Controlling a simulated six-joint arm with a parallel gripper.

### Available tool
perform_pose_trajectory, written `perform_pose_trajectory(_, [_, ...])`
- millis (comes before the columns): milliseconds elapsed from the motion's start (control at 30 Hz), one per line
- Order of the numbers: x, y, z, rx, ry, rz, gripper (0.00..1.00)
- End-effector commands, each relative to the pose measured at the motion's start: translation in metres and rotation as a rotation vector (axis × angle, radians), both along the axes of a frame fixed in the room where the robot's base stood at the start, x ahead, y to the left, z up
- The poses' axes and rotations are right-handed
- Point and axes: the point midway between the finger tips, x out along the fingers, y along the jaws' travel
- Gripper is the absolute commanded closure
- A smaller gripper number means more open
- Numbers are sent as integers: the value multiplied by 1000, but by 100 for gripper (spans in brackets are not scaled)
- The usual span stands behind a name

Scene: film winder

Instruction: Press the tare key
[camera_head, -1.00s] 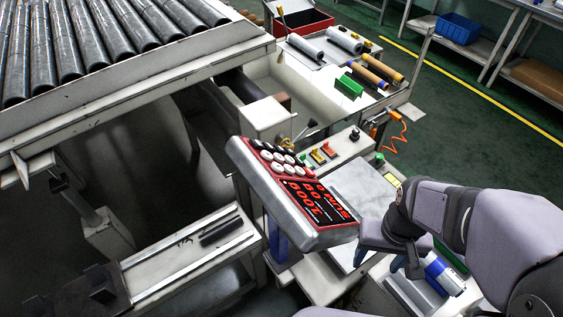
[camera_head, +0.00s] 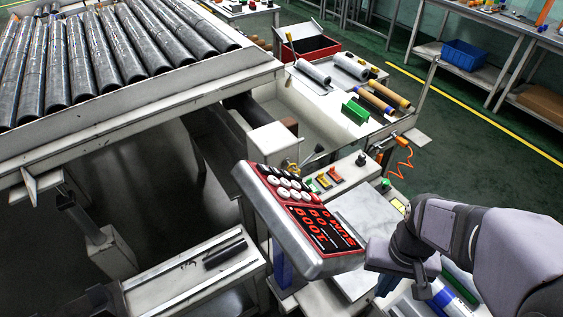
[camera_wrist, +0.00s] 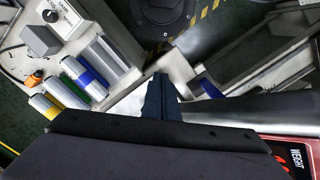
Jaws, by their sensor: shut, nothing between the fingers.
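The scale's display unit (camera_head: 308,262) is a grey box with a red face, a black panel of red digits (camera_head: 318,228) and several round white keys (camera_head: 285,183). I cannot read which key is the tare key. My gripper (camera_head: 385,285) is to the right of the display unit and lower in the head view, apart from the keys, and partly hidden by my wrist. In the wrist view its dark fingers (camera_wrist: 160,90) are together and empty, pointing down past the unit. A red corner of the unit marked WEIGHT (camera_wrist: 297,155) shows at the lower right there.
A pale plate (camera_head: 360,215) lies behind my wrist. A control strip with coloured switches (camera_head: 330,177) is behind the unit. Blue and white rolls (camera_wrist: 85,75) lie near the fingers. A roller table (camera_head: 130,50) stands at the back left.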

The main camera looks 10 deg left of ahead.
Motion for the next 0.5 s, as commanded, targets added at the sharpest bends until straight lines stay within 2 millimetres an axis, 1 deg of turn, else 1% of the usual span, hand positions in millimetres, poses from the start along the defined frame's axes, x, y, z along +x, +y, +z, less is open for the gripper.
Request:
perform_pose_trajectory(167, [10, 5, 25, 25, 111, -54, 100])
perform_pose_trajectory(400, [25, 17, 67, 74, 313, -134, 100])
perform_pose_trajectory(433, [31, 21, 71, 84, 316, -124, 100])
perform_pose_trajectory(500, [57, 32, 79, 113, 264, -46, 100])
